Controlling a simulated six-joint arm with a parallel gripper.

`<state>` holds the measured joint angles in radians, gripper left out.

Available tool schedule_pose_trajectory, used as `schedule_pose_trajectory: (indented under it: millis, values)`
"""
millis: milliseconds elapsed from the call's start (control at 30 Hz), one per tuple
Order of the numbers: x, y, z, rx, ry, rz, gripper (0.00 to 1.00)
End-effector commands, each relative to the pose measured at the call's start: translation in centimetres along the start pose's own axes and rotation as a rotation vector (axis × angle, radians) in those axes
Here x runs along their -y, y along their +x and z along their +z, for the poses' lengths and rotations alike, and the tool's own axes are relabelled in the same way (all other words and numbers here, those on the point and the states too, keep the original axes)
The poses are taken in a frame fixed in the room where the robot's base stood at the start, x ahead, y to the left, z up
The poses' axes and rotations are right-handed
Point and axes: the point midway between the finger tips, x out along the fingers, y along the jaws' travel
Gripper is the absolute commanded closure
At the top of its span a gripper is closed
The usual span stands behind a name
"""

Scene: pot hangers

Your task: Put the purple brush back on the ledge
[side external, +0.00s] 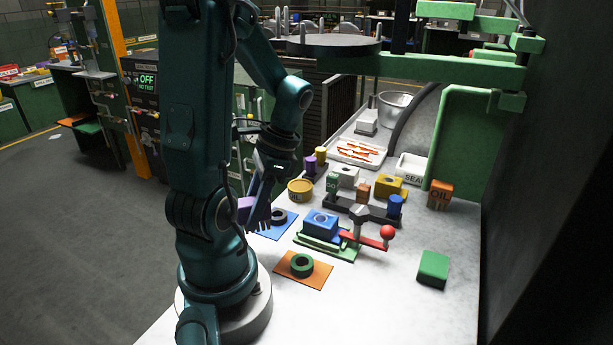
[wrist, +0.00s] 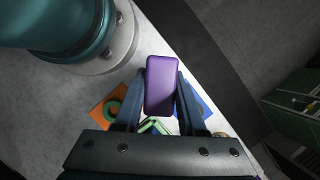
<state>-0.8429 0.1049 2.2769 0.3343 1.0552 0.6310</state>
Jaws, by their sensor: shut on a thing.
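The purple brush (side external: 246,208) is in my gripper (side external: 259,200), above the left edge of the white table. In the wrist view the brush's smooth purple block (wrist: 161,86) lies between the two dark fingers of my gripper (wrist: 161,80), which are shut on its sides. In the side view the fingers and arm hide part of the brush.
Below the brush are a blue mat (side external: 268,229) with a dark ring and an orange mat (side external: 288,275) with a green ring (side external: 301,265). A blue block (side external: 320,222) sits in a green clamp with a red-knobbed lever (side external: 387,233). The right front has free room around a green block (side external: 433,266).

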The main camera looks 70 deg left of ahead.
Motion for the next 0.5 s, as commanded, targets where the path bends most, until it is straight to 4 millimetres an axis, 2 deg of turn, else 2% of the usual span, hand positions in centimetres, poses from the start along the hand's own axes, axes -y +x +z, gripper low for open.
schedule_pose_trajectory:
  millis: [500]
  values:
    - [0.0, 4.4, -1.9, 0.001, 0.003, 0.001, 1.00]
